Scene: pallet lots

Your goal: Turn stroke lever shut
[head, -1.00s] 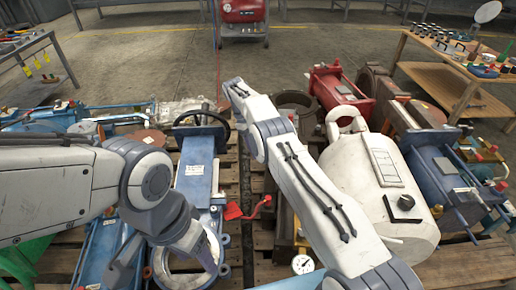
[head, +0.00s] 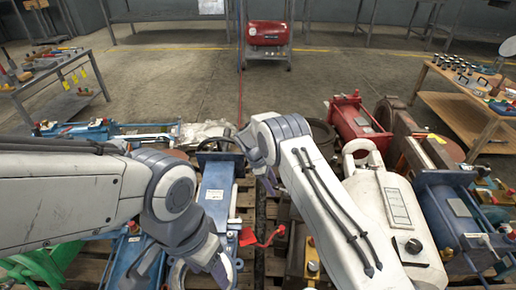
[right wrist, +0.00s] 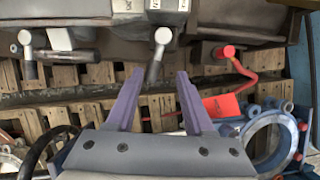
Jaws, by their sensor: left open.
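A red bent lever (head: 262,237) shows low in the middle in the head view. In the right wrist view the red lever (right wrist: 240,68) runs from a red knob down to a flat red grip, to the right of my fingers. A short grey lever (right wrist: 154,72) hangs below a block with white labels, between my right fingertips as seen. My right gripper (right wrist: 160,76) is open; whether it touches the grey lever I cannot tell. In the head view the right gripper (head: 268,184) is partly hidden by its arm. My left gripper (head: 200,272) is open over blue equipment. Which lever is the stroke lever is unclear.
Another grey lever (right wrist: 29,62) stands at the left in the right wrist view. A blue cylinder (head: 215,190), a white tank (head: 385,205) and a red unit (head: 355,125) lie on wooden pallets. A wooden bench (head: 470,110) stands at right.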

